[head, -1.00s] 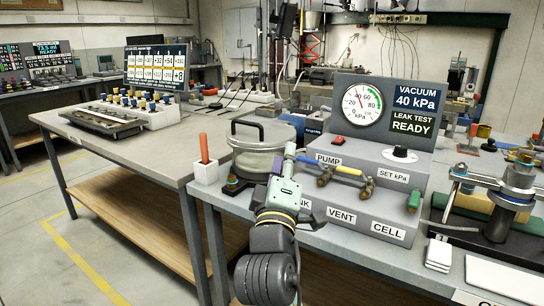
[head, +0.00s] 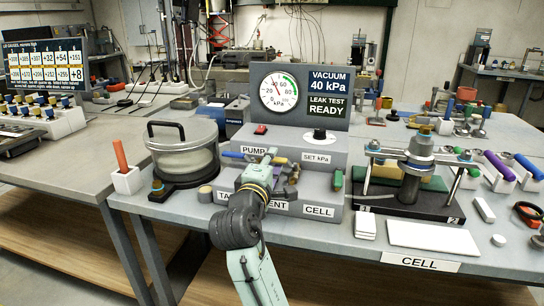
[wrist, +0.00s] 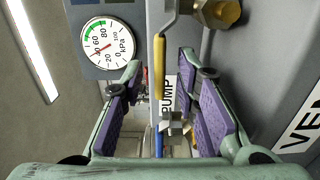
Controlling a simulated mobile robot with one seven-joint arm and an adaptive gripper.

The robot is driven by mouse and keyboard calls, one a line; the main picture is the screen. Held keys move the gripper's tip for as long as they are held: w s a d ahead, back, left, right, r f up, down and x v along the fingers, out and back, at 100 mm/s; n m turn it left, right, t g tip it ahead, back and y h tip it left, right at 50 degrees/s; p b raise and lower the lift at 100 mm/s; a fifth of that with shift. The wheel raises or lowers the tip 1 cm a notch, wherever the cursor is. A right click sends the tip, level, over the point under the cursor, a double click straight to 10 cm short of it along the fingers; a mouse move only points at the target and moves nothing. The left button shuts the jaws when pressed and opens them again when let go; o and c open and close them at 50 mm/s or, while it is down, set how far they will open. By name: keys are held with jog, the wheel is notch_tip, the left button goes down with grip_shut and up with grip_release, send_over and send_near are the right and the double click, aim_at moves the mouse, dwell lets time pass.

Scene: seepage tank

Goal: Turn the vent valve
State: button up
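The vent valve has a yellow lever (wrist: 160,68) and a brass body (wrist: 218,12); in the wrist view the lever lies between my fingertips. My gripper (wrist: 161,62) is open, with a purple-padded finger on each side of the lever and gaps visible. In the head view my gripper (head: 272,160) is over the valve panel (head: 325,192), above the partly covered VENT label, and hides most of the lever. The valve's brass body (head: 291,191) shows just right of it. A blue-handled valve (head: 233,155) is to the left.
The gauge panel (head: 298,98) stands behind, reading VACUUM 40 kPa and LEAK TEST READY. A lidded tank (head: 183,150) is left of the panel. A green-handled valve (head: 338,181) and a metal clamp fixture (head: 415,165) are to the right.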

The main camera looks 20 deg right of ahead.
jog(key=shift+x, duration=0.85)
jog(key=shift+c, duration=0.3)
grip_shut()
